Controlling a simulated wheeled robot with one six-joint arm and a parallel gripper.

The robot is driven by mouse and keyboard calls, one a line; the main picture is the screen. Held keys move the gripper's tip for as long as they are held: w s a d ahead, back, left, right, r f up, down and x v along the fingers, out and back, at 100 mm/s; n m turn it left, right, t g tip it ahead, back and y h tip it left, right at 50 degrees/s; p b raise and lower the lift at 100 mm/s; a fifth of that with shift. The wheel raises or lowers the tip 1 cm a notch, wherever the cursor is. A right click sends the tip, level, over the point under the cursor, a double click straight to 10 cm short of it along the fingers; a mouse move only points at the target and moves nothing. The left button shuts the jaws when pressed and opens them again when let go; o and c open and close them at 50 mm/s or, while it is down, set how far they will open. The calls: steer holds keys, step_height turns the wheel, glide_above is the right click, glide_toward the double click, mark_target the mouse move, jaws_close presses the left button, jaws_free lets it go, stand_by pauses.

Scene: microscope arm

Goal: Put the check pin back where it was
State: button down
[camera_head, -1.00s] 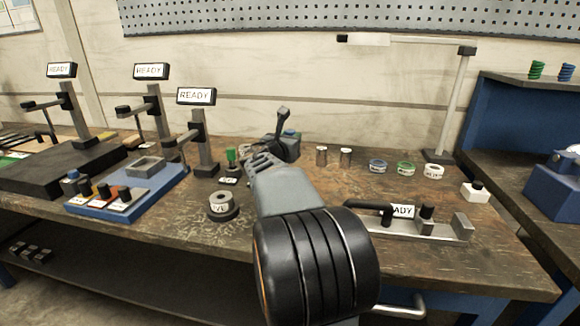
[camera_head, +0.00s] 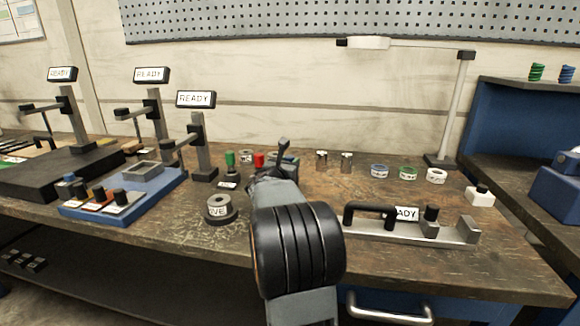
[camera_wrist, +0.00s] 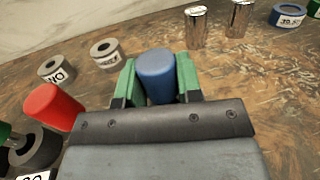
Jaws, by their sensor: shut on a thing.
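My gripper (camera_wrist: 160,82) is shut on a blue cylinder-shaped pin (camera_wrist: 156,62), with a green finger on each side of it. The blue pin's lower end is hidden behind the gripper body. A red pin (camera_wrist: 54,106) is to the left of my gripper, apart from it; it also shows in the head view (camera_head: 259,160). A green-handled pin (camera_head: 230,158) stands further left. No label marks which of these is the check pin. In the head view my arm hides most of my gripper.
Two grey rings (camera_wrist: 57,69) (camera_wrist: 105,52) lie behind the red pin. Two metal cylinders (camera_wrist: 196,27) (camera_wrist: 240,18) stand at the back. A ring gauge (camera_head: 220,209) is left of my arm, a fixture (camera_head: 410,231) with a handle at right.

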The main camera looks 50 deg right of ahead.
steer(key=shift+r, duration=0.1)
steer(key=c, duration=0.8)
jaws_free()
steer(key=shift+r, duration=0.15)
steer(key=p+v, duration=0.1)
steer(key=v, duration=1.1)
steer(key=shift+p, duration=0.3)
